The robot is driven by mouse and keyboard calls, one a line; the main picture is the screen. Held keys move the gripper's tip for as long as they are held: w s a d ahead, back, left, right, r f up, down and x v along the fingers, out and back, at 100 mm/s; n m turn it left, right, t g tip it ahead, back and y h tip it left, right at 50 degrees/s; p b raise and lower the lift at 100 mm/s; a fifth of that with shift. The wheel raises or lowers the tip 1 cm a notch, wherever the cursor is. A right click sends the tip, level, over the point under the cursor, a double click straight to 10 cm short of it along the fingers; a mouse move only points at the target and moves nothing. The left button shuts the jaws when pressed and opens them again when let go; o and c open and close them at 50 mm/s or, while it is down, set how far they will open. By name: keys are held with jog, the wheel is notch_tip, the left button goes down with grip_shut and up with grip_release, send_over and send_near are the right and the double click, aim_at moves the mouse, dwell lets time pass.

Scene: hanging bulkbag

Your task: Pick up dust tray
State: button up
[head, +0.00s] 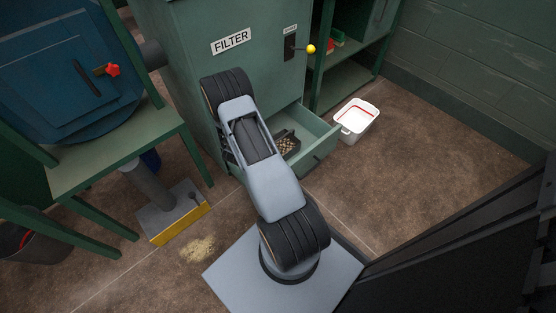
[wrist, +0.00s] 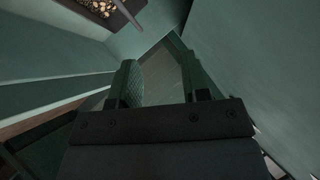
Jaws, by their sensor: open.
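The dust tray (head: 294,150) is a dark tray holding light brown bits. It sits inside the open green drawer (head: 322,147) under the FILTER cabinet (head: 230,60), and my arm hides part of it in the head view. In the wrist view the dust tray (wrist: 118,9) shows only partly, cut off at the top left, with a thin grey bar beside it. My gripper (wrist: 157,76) is open and empty, its two fingers apart with green surfaces behind them. The tray is off to the side of the fingers, not between them. The head view hides my gripper behind my arm.
A white bucket (head: 357,122) stands on the floor right of the drawer. A green shelf (head: 345,84) is behind it. A yellow-knobbed lever (head: 310,49) sticks out of the cabinet. A green stand (head: 112,160) is at left, near a spilled powder patch (head: 198,249). Floor at right is clear.

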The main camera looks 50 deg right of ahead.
jog(key=m+g+h+b, duration=0.1)
jog(key=h+b, duration=0.1)
send_near(276, 141)
jog(key=shift+b+x, duration=3.05)
jog(key=shift+x, duration=1.85)
jog(key=shift+s+d+r, duration=0.1)
jog(key=shift+s, duration=0.1)
jog(key=shift+c, duration=0.3)
grip_shut()
